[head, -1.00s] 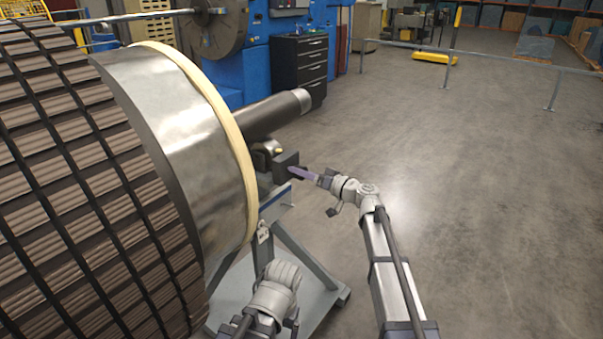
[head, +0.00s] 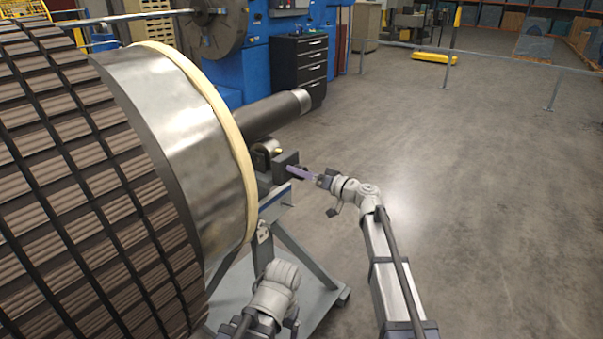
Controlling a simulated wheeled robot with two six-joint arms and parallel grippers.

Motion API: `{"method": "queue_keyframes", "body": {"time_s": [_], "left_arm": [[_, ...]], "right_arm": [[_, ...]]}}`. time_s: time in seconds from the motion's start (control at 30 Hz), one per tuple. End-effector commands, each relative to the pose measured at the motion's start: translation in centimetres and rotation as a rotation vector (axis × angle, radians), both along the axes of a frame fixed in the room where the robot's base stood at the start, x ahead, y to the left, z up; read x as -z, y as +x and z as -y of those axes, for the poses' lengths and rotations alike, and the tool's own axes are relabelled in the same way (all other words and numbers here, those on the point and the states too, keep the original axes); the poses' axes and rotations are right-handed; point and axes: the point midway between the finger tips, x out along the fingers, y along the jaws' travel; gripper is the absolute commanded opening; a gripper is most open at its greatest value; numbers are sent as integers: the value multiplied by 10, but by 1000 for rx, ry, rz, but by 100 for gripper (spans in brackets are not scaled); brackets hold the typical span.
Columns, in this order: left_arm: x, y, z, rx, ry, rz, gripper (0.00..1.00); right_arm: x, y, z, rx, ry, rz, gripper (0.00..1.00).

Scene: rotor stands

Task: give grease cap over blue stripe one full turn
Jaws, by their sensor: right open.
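A small brass-coloured grease cap (head: 278,150) sits on the dark bearing block under the rotor shaft (head: 265,117). Below it, a blue stripe (head: 274,204) runs along the top of the grey rotor stand (head: 303,250). My right gripper (head: 290,169) is open, with its purple fingers beside the dark block (head: 284,163), to the right of and slightly below the cap. I cannot tell whether the fingertips touch the block. My left arm's wrist (head: 275,285) is low in front of the stand; its fingers cannot be made out clearly.
The large rotor (head: 185,125) with its pale yellow ring fills the left side. A black drawer cabinet (head: 301,65) and blue machines stand behind. Grey railings cross the back. The concrete floor (head: 480,190) to the right is clear.

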Motion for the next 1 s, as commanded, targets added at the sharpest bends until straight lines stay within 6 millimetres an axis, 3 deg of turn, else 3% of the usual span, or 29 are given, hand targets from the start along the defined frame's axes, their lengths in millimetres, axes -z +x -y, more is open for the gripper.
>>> {"method": "queue_keyframes", "body": {"time_s": [0.5, 1.0], "left_arm": [[0, 0, 0, 0, 0, 0, 88], [0, 0, 0, 0, 0, 0, 88]], "right_arm": [[0, -42, 57, 1, 0, 0, 86], [0, -44, 62, 0, 0, 0, 86]]}}
